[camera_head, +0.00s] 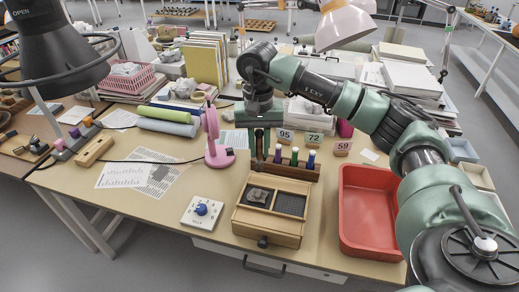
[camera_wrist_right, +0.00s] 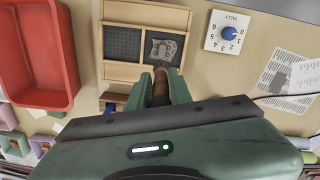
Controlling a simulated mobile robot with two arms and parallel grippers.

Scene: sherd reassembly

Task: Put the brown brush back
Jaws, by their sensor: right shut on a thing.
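My right gripper (camera_head: 262,138) points down at the left end of a wooden rack (camera_head: 288,172). It is shut on the brown brush (camera_wrist_right: 160,86), whose brown handle shows between the green fingers in the right wrist view. The lower part of the brush is at the rack's left end; I cannot tell whether it sits in a slot. Other upright tools with green, purple (camera_head: 294,156) and blue (camera_head: 310,159) parts stand in the rack to the right of the gripper. My left gripper is not in view.
A wooden tray box (camera_head: 268,228) with a grey sherd (camera_head: 257,195) lies in front of the rack. A red bin (camera_head: 373,250) is at right, a white dial box (camera_head: 202,212) at left. Number cards (camera_head: 314,139) stand behind.

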